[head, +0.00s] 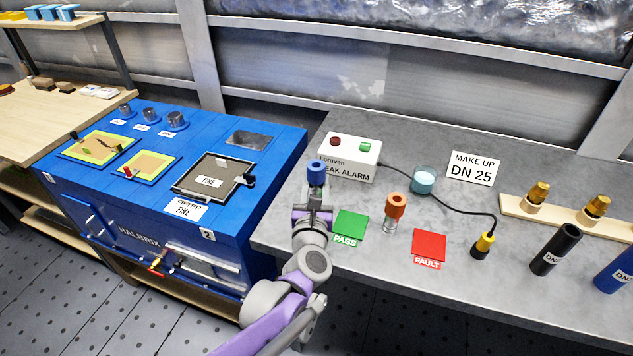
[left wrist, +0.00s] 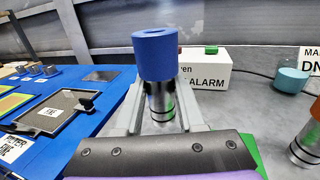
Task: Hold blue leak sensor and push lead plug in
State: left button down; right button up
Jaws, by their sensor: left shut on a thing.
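My left gripper (head: 314,208) is shut on the blue leak sensor (head: 316,172), holding it upright near the front left edge of the grey bench. In the left wrist view the blue leak sensor (left wrist: 156,58) shows its blue cap above a metal body between the fingers. The lead plug (head: 485,243), black with a yellow band, stands on the bench at the right. Its black cable runs back to the white leak alarm box (head: 349,157), which has a red and a green button. My right gripper is not in view.
An orange-capped sensor (head: 395,207) stands between the green PASS pad (head: 350,225) and the red FAULT pad (head: 429,246). A teal round pot (head: 423,180) sits behind it. Black (head: 556,249) and blue tubes and brass fittings (head: 538,193) are at the right. A blue machine (head: 255,170) stands left.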

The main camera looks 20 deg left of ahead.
pick_arm(q)
jog(key=shift+f+b, duration=1.25)
jog(key=shift+f, duration=0.95)
jog(key=c, duration=0.5)
grip_release()
grip_shut()
